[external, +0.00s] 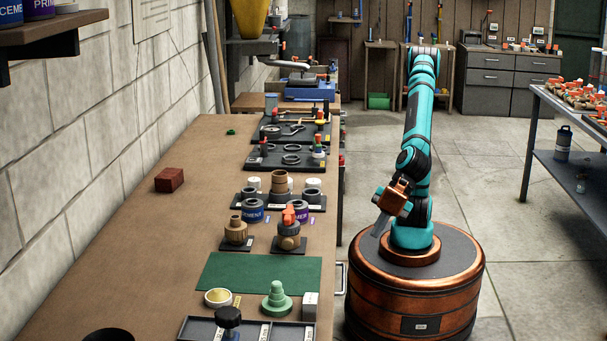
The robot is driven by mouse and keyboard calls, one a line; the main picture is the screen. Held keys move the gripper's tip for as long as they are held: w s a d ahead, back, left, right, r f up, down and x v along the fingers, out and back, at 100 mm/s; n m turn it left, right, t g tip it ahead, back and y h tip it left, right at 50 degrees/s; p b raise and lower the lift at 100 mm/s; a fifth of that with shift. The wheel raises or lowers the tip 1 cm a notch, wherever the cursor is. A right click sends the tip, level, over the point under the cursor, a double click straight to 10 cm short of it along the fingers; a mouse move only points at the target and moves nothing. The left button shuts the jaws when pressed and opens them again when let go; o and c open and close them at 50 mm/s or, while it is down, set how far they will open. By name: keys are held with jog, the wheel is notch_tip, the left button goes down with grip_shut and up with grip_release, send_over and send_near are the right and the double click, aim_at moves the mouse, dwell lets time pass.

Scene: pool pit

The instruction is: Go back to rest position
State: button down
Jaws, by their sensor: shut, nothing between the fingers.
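My arm stands on its round copper-coloured base to the right of the long workbench (190,215). The arm is folded, with its elbow raised high and its wrist hanging low near the base. My gripper (380,225) points down and to the left, beside the bench's right edge and clear of it. Its fingers are together with nothing held between them. No loose thing touches the gripper.
On the bench are a red block (169,180), a green mat (258,274), brass-coloured fittings (236,231), cans (252,211), a green stepped piece (277,300) and black tool trays (285,158). A metal table (570,165) stands at right. Floor between is open.

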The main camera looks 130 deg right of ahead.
jog(key=s+d+r+m+t+y, duration=0.1)
jog(key=s+d+r+m+t, duration=0.15)
jog(key=s+d+r, duration=0.7)
jog(key=s+d+r+m+t+y, duration=0.1)
jog(key=s+d+r+m+t, duration=0.15)
jog(key=s+d+r, duration=0.7)
jog(key=s+d+r+m+t+h, duration=0.1)
jog(key=s+d+r+t, duration=0.3)
jog(key=s+d, duration=0.3)
jog(key=d+r, duration=0.1)
jog(key=d, duration=0.3)
jog(key=shift+r+m+h, duration=0.25)
jog(key=shift+m+h, duration=0.15)
